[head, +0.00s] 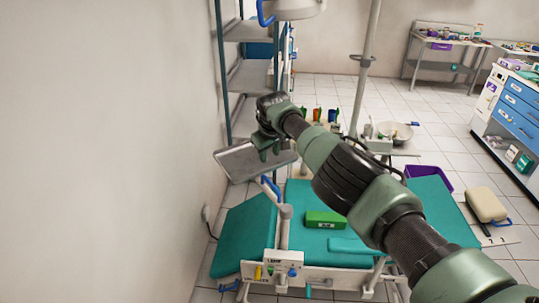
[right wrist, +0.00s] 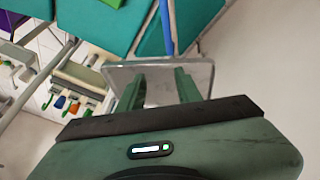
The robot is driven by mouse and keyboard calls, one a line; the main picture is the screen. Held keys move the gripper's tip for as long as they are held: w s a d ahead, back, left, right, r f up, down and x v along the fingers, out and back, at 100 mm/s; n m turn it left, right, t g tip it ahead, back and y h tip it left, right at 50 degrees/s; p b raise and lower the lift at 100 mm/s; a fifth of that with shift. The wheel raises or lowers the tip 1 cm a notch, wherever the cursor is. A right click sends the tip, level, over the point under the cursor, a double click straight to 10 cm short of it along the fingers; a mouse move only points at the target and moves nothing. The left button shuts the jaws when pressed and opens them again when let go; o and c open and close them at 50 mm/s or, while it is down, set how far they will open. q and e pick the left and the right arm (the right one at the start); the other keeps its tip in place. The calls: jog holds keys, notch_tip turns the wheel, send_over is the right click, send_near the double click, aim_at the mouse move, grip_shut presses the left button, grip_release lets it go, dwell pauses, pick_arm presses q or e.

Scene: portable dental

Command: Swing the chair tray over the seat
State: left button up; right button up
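The chair tray (head: 232,162) is a grey metal plate at the left of the chair, near the wall, on an arm with a blue part above a white post. The chair's seat (head: 300,198) is teal and lies to the right of and below the tray. My right gripper (head: 267,150) is at the tray's upper right part, pointing down and covering some of it. In the right wrist view its two green fingers (right wrist: 160,90) stand apart, with the tray (right wrist: 158,72) showing between and beyond them. Whether the fingers touch it I cannot tell. My left gripper is not in view.
A green box (head: 325,219) and a folded teal cloth (head: 348,246) lie on the chair. A shelf rack (head: 248,75) stands behind the tray, and the white wall (head: 110,150) is close at left. A pole (head: 366,60) rises behind the chair.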

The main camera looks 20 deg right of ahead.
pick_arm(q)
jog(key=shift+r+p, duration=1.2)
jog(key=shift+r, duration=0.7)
pick_arm(e)
notch_tip(320, 180, up, 9)
jog(key=shift+r, duration=0.1)
